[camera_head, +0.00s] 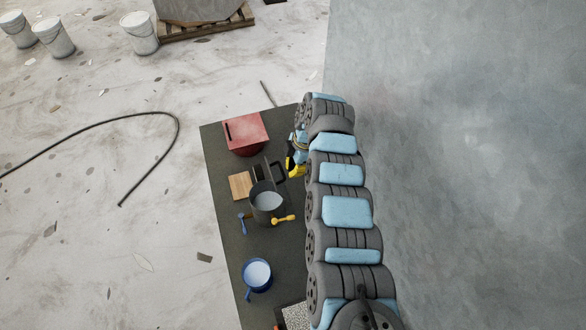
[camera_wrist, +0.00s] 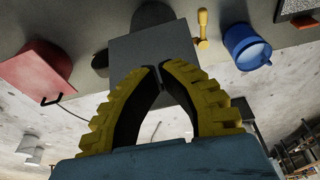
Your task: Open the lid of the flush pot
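A dark grey pot (camera_head: 267,214) with a pale inside stands mid-table in the head view; I take it as the flush pot. A dark flat panel (camera_head: 261,172) with a black loop handle (camera_head: 279,170) shows just behind it, apparently its lid raised off the mouth. In the wrist view a grey square panel (camera_wrist: 155,50) lies just beyond my gripper (camera_wrist: 160,68) and partly hides a dark rounded body (camera_wrist: 153,12). My yellow fingertips nearly meet, with nothing clearly seen between them. In the head view my gripper (camera_head: 293,165) is right beside the handle; contact cannot be told.
A red box (camera_head: 246,132) stands at the table's far end. A wooden block (camera_head: 240,186) lies left of the pot. A blue pot (camera_head: 257,273) stands nearer. Blue (camera_head: 245,225) and yellow (camera_head: 284,219) handled pieces flank the grey pot. A grey wall (camera_head: 460,150) rises on the right.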

